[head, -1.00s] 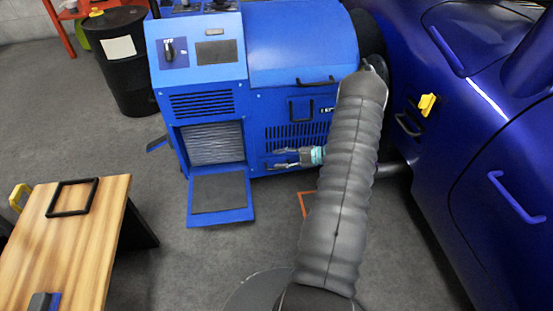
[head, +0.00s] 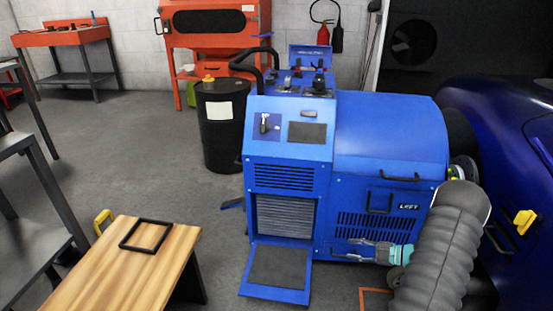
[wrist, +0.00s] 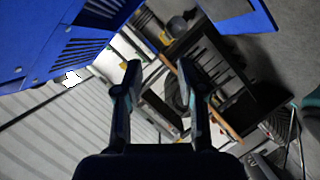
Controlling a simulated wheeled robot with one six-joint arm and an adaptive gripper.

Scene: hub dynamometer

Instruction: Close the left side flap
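A blue machine (head: 385,140) stands in the middle of the head view. Its side facing me carries a dark handle (head: 380,200), a small label (head: 408,207) that seems to read LEFT, and slotted vents. At its lower front, a flap with a dark inset (head: 277,267) hangs folded down, open, below a ribbed grille. I cannot tell for sure which panel is the left side flap. My gripper (head: 345,250) is in front of the machine's lower side, below the vents. In the wrist view my gripper (wrist: 165,75) has its fingers apart with nothing between them.
A wooden table (head: 130,270) with a black frame is at lower left. A black drum (head: 222,140) stands behind the machine's left. A blue car (head: 515,200) with a yellow part is close on the right. Grey floor is free between table and machine.

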